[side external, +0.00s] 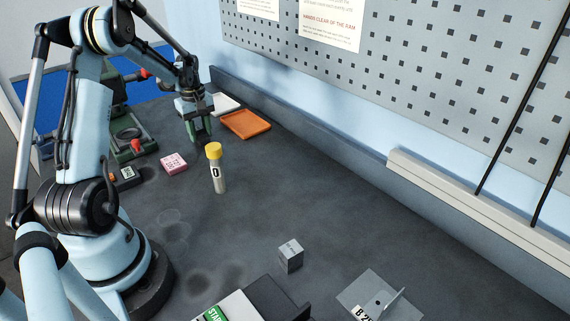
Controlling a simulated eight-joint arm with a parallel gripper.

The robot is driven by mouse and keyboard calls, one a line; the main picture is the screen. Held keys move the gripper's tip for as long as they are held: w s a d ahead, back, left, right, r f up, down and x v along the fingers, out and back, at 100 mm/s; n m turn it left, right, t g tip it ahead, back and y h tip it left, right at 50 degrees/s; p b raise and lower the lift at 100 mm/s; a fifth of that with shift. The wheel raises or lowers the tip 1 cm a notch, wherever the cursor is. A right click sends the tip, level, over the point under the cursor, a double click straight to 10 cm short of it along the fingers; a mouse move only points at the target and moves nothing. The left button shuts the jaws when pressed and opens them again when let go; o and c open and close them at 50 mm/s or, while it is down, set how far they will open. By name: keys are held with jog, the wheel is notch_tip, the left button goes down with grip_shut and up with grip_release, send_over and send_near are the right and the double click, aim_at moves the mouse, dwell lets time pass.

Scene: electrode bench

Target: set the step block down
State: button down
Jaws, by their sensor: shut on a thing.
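My gripper (199,136) is at the upper left in the side external view, pointing down over the dark bench. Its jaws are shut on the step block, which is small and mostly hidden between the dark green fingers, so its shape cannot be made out. I cannot tell whether its underside touches the bench. An orange tray (246,124) lies just right of the gripper.
A yellow-capped vial (216,168) stands in front of the gripper, with a pink block (173,163) to its left. A green fixture (128,135) is farther left. A grey block (290,256) and an angled metal plate (378,299) sit in front. The bench's middle is clear.

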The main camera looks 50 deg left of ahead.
aim_at(200, 129)
jog(key=shift+f, duration=0.15)
jog(key=c, duration=0.7)
grip_release()
notch_tip(200, 129, up, 12)
jog(key=w+d+r+m+t+y, duration=0.1)
jog(key=d+r+m, duration=0.1)
jog(key=d, duration=0.3)
jog(key=w+d+r+m, duration=0.1)
jog(key=w+d+m, duration=0.1)
jog(key=d, duration=0.2)
jog(key=s+d+m+t, duration=0.2)
jog(key=d+m, duration=0.2)
jog(key=d, duration=0.4)
jog(key=s+d+f+m+t, duration=0.1)
jog(key=s+d+m+t, duration=0.1)
jog(key=d+m, duration=0.3)
jog(key=s+d+m+t+h, duration=0.1)
jog(key=d+m, duration=0.4)
jog(key=d, duration=0.7)
jog(key=shift+s+d+f+t, duration=0.25)
jog(key=shift+s+f+t, duration=0.2)
jog(key=shift+t, duration=0.15)
